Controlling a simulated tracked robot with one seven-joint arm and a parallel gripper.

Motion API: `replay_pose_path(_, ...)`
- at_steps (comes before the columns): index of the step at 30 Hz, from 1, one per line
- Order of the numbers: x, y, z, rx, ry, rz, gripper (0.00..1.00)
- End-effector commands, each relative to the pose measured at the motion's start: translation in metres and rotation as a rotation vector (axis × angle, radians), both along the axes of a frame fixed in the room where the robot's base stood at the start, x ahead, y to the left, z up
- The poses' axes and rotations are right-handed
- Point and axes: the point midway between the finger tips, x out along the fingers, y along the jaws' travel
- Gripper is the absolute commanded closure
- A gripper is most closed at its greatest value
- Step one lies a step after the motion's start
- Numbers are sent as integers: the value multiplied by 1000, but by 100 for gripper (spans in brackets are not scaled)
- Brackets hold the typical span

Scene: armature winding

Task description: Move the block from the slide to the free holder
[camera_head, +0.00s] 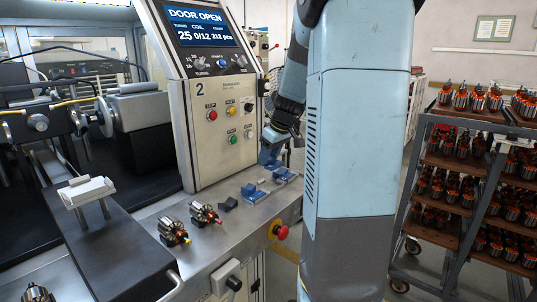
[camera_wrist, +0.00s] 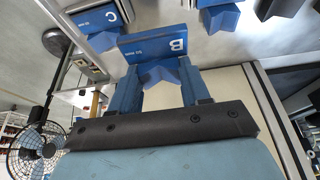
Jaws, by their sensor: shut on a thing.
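My gripper (camera_wrist: 165,92) is shut on a blue block marked B (camera_wrist: 152,46), held between its blue fingers. In the head view my gripper (camera_head: 272,152) is above the back of the metal counter, right of the control panel. A dark holder (camera_head: 228,204) with nothing on it sits on the counter; part of it shows at the top of the wrist view (camera_wrist: 278,8). Beside it are a blue block (camera_head: 253,193) and another blue block (camera_head: 285,175); the latter seems to be the one marked C (camera_wrist: 100,20). The slide (camera_head: 105,245) is the dark slab at left, bearing a white plate (camera_head: 87,192) on posts.
Two armatures (camera_head: 173,232) lie on the counter left of the holders. A red button (camera_head: 282,232) juts from the counter's front. The control panel (camera_head: 215,110) rises behind. A rack of armatures (camera_head: 465,180) stands at right.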

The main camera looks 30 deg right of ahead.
Motion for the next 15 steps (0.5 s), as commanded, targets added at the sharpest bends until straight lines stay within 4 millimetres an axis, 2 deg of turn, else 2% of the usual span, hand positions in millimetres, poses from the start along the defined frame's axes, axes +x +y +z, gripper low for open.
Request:
replay_pose_path(6, 2, 8, -16, 1, 2, 15, 90)
replay_pose_path(15, 3, 10, -40, 2, 2, 16, 90)
